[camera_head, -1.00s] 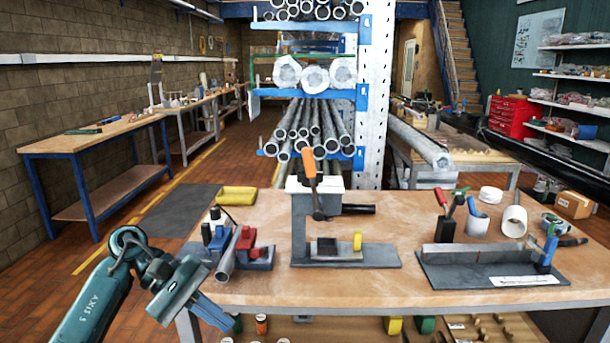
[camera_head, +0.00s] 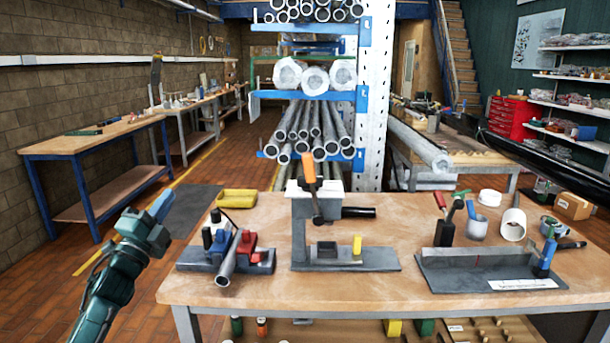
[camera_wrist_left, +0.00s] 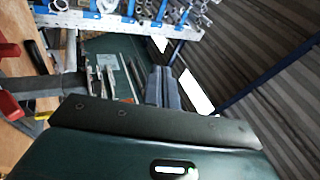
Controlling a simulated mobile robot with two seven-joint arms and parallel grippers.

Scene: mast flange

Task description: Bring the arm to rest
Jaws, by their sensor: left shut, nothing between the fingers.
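My left arm comes in from the lower left of the head view. Its gripper (camera_head: 160,204) is off the left end of the workbench (camera_head: 190,292), over the floor, with its blue-grey fingers pointing up and away. The fingers are shut with nothing between them, and they also show close together in the left wrist view (camera_wrist_left: 164,88). The gripper is clear of the clamp fixture (camera_head: 225,258), which bears a grey tube (camera_head: 229,262) and blue and red blocks. My right gripper is not in view.
A press-like stand with an orange handle (camera_head: 309,170) is mid-bench. A grey angled fixture (camera_head: 470,270) lies at right, near a white ring (camera_head: 513,224). A pipe rack (camera_head: 375,110) stands behind. The floor to the left is free.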

